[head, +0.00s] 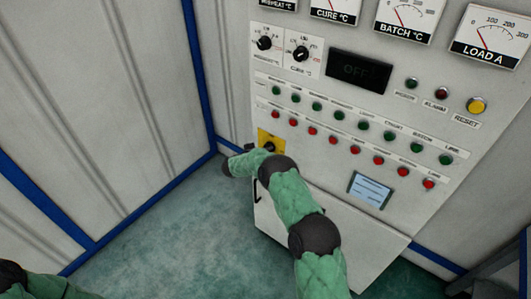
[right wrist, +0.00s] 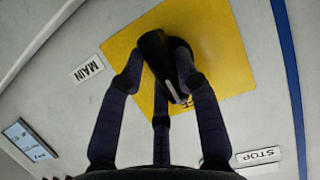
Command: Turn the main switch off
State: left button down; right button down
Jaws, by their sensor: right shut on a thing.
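The main switch is a black rotary knob (right wrist: 159,62) on a yellow square plate (right wrist: 215,45), next to a "MAIN" label (right wrist: 88,69). In the head view the yellow plate (head: 276,138) sits at the panel's lower left. My right gripper (right wrist: 160,54) has fingers on both sides of the knob and is shut on it; a third finger is below. The knob is slightly tilted in the wrist view, with a white mark at its lower end. Lettering beside the mark is mostly hidden. In the head view my right gripper (head: 238,162) is at the panel's left edge.
A "STOP" label (right wrist: 258,155) is near the switch. Open floor (head: 180,235) lies to the left.

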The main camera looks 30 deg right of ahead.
jog(key=c, duration=0.9)
grip_release()
jog(key=shift+a, duration=0.1)
jog(key=v, duration=1.1)
jog(key=shift+s+a+r, duration=0.15)
jog(key=shift+s+a, duration=0.05)
jog(key=shift+a, duration=0.05)
